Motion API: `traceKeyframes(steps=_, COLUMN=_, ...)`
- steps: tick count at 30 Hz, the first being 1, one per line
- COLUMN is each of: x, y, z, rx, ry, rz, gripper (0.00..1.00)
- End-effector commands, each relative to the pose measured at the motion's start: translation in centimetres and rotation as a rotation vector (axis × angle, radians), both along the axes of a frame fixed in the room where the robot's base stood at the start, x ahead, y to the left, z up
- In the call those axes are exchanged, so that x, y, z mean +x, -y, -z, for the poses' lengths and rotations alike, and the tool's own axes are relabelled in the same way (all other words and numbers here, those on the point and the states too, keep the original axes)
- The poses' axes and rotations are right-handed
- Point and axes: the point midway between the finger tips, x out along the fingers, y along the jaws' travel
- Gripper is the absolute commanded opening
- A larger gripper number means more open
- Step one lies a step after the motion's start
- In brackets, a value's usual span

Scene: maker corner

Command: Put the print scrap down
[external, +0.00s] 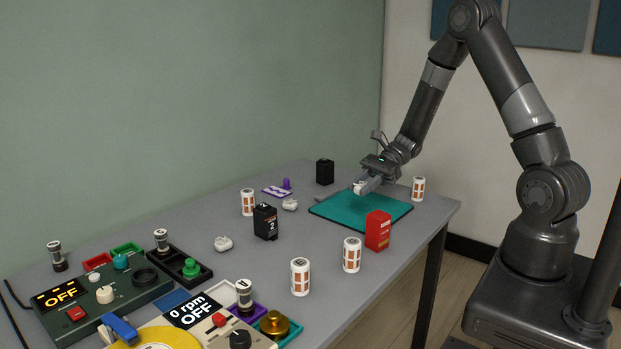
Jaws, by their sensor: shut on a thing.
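My gripper (363,188) is shut on a small white print scrap (357,187). It is low over the back left part of the teal mat (345,212). I cannot tell whether the scrap touches the mat. The fingers hide part of the scrap. Two similar white lumps lie on the grey table (330,262), one left of the mat (290,204) and one farther front left (223,243).
A red box (378,231) stands at the mat's front edge. White and orange cylinders (352,255) and black boxes (265,222) stand around the mat. A purple part (277,191) lies behind left. Control panels and trays (105,290) fill the front left. The mat's middle is clear.

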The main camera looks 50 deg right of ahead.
Motion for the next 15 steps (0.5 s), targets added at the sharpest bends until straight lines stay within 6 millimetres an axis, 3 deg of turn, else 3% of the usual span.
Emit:
traceKeyframes(steps=9, x=-0.5, y=10.9, z=-0.7, rx=-0.001, ry=0.003, rz=0.118, gripper=0.09)
traceKeyframes(steps=15, x=-1.7, y=16.1, z=-0.9, rx=-0.001, ry=-0.001, rz=0.171, gripper=0.09)
